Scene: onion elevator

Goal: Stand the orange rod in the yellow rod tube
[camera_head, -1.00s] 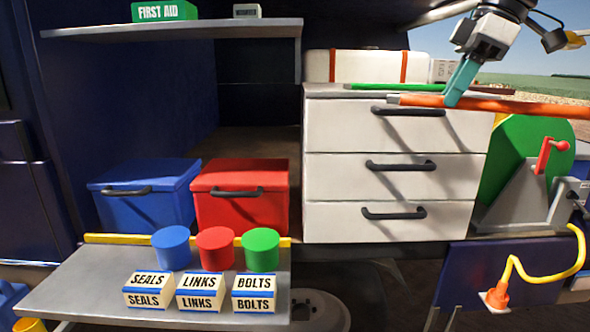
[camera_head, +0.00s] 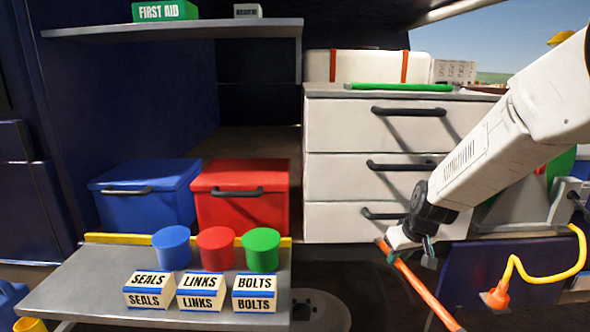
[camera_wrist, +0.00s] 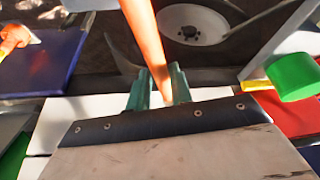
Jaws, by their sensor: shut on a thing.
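The orange rod (camera_head: 420,285) slants down to the right in the head view, below the drawers, and its lower end runs out of the frame. My gripper (camera_head: 428,254) is shut on it near its upper end. In the wrist view the rod (camera_wrist: 146,35) passes between the two teal fingers of my gripper (camera_wrist: 157,88) and runs out of the top of the frame. A yellow round piece (camera_head: 30,325) is cut off at the bottom left of the head view; I cannot tell if it is the yellow rod tube.
A white drawer unit (camera_head: 335,185) with a green rod (camera_head: 400,87) on top stands behind my arm. A grey shelf (camera_head: 90,290) with coloured canisters and labelled boxes is at left. A yellow cable with an orange plug (camera_head: 495,298) hangs at right.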

